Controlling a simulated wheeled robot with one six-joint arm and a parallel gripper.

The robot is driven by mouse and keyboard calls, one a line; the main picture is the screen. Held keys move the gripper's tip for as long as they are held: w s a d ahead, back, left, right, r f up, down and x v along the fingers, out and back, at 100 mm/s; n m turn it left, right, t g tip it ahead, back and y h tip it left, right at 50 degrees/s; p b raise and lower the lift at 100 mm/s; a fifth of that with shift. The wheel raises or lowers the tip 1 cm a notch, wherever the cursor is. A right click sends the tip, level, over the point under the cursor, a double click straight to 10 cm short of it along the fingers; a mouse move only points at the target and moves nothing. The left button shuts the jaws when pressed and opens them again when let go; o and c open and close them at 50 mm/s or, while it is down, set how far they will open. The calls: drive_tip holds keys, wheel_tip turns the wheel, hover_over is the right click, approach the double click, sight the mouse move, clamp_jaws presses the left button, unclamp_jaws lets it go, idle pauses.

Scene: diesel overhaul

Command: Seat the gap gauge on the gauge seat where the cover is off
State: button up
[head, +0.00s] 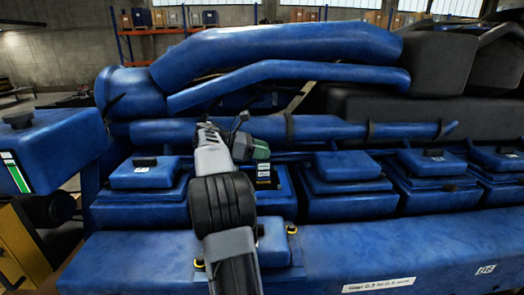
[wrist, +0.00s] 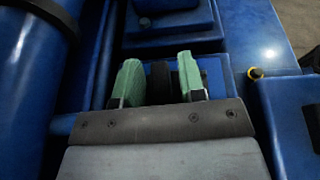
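My gripper (head: 262,150) is over the second engine block from the left, whose top has no cover on it. In the wrist view its two green fingers (wrist: 160,82) stand apart. A narrow dark piece (wrist: 160,84) sits between them, with a strip of blue showing on its right side. It may be the gap gauge, but I cannot tell for sure. In the head view a dark piece with white and yellow marks (head: 264,173) shows just under the fingers. The gauge seat is hidden or cannot be made out. A loose blue cover (head: 272,246) lies on the front ledge.
Covered blocks stand on both sides, such as the left cover (head: 142,178) and the right cover (head: 346,167). Blue pipes (head: 340,130) run behind.

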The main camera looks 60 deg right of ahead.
drive_tip(key=shift+o, duration=0.9)
drive_tip(key=v, duration=1.4)
drive_tip(key=shift+d, duration=0.15)
